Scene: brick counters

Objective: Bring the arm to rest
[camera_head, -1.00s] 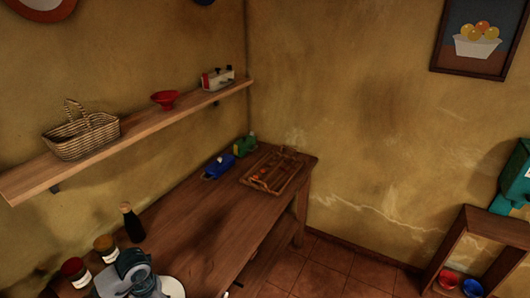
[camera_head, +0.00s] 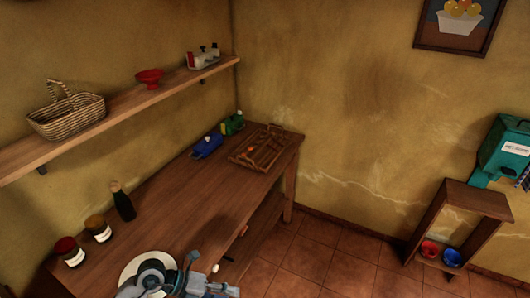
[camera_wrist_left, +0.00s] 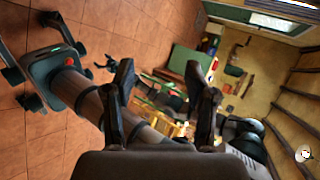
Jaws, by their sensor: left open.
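My left gripper (camera_wrist_left: 166,88) shows in the left wrist view with its two dark fingers spread apart. It is open, and nothing is held between the fingers. Parts of my arm show at the bottom edge of the head view (camera_head: 165,280), in front of the near end of the wooden counter (camera_head: 190,222).
A white plate (camera_head: 128,274), two jars (camera_head: 98,229) and a dark bottle (camera_head: 123,204) stand near my arm.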

